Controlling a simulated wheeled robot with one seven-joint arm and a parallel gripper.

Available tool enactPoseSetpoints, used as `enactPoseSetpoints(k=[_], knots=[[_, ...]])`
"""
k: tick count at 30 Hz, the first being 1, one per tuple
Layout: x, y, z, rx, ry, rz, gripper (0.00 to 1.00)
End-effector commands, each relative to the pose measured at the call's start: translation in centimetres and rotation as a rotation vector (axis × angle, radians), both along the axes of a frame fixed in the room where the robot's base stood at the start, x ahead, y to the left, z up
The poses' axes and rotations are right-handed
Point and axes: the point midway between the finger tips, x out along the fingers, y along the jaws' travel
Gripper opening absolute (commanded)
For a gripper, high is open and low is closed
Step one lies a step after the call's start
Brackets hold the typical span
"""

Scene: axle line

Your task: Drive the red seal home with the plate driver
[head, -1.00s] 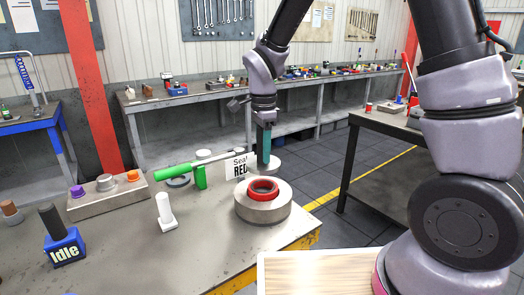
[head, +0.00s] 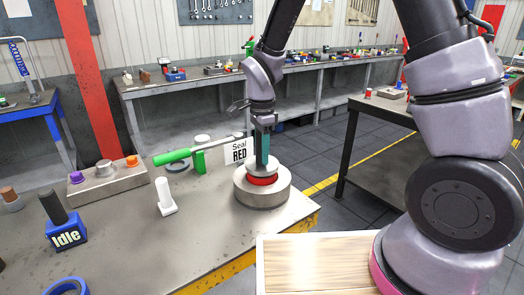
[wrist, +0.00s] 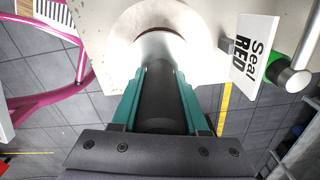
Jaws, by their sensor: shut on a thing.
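The plate driver has a flat pale disc (head: 256,165) and a dark handle, which shows in the wrist view (wrist: 160,105). My gripper (head: 262,148) has its teal fingers shut on that handle and holds the driver upright. The red seal (head: 262,180) is under the disc, at the mouth of the round metal housing (head: 262,199). A red band shows between the disc and the housing top. The disc looks to be on the seal; firm contact is hard to tell. The seal's centre is hidden. A sign (head: 239,151) reads "Seal RED".
A green-handled tool (head: 172,157) lies left of the housing on a green stand (head: 200,161). The bench front is mostly clear.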

Motion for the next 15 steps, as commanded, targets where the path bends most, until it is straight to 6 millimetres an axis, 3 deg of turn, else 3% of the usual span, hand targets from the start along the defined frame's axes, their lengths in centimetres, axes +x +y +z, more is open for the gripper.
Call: enactPoseSetpoints(k=[15], knots=[[0.0, 0.0, -1.3, 0.0, 0.0, 0.0, 0.0]])
